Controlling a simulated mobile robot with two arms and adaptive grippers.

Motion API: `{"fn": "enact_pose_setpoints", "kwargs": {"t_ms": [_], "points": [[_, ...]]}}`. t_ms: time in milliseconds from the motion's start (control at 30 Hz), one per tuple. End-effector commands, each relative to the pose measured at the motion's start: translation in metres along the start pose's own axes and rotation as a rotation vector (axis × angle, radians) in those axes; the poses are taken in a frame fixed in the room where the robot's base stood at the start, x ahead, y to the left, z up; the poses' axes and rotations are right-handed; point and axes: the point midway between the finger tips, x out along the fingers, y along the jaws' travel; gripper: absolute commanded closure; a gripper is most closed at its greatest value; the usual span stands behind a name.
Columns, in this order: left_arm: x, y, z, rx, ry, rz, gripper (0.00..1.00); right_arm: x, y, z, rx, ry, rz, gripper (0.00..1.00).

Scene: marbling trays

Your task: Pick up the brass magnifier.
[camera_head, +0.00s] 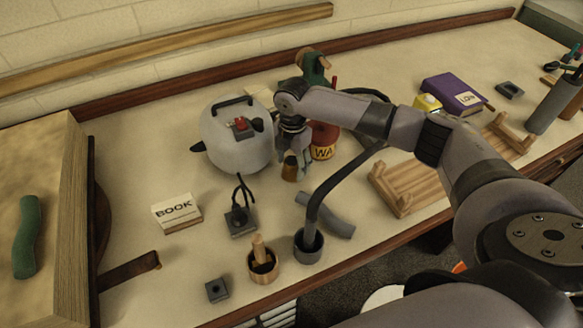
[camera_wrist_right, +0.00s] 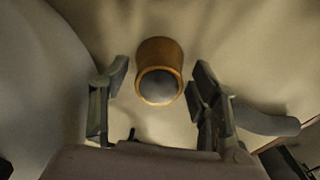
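The brass magnifier (camera_head: 290,168) is a small brass cylinder standing on the table in front of the white canister. In the right wrist view the brass magnifier (camera_wrist_right: 157,50) shows its round rim and a grey lens-like disc. My right gripper (camera_head: 292,158) is above it, pointing down. In the wrist view my right gripper (camera_wrist_right: 160,76) is open, with one finger on each side of the magnifier and a gap to both. I cannot tell how far the fingertips are above the table. My left gripper is not in view.
The white canister (camera_head: 230,149) stands close left, a red jar (camera_head: 323,140) close right. A grey curved piece (camera_head: 330,217), a dark stand (camera_head: 241,222) and a cup with a dark curved rod (camera_head: 308,245) are nearer the front. A wooden rack (camera_head: 400,192) stands right.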

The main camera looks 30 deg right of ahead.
Motion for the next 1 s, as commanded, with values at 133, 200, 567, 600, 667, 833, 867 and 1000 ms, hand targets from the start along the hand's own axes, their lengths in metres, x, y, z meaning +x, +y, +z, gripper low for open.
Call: {"fn": "enact_pose_setpoints", "kwargs": {"t_ms": [133,200,567,600,667,833,867,1000], "points": [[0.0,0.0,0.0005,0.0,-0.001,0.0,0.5,-0.0004,0.0002,-0.0001,0.0,0.0,0.0,0.56],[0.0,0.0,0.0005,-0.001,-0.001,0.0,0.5,-0.0004,0.0002,-0.0001,0.0,0.0,0.0,0.61],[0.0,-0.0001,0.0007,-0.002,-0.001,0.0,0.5,-0.0005,0.0001,-0.0001,0.0,0.0,0.0,0.85],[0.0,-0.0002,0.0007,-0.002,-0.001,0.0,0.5,-0.0005,0.0001,-0.0001,0.0,0.0,0.0,0.88],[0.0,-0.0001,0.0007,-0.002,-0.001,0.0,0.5,-0.0005,0.0001,0.0,0.0,0.0,0.0,0.92],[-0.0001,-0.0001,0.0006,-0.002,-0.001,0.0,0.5,-0.0008,0.0003,0.0,0.0,0.0,0.001,0.92],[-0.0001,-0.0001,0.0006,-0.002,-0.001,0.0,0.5,-0.0009,0.0004,0.0,0.0,0.0,0.001,0.92],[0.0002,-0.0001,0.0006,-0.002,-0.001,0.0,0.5,-0.0044,0.0009,0.0001,0.0,0.0,0.002,0.92]]}}
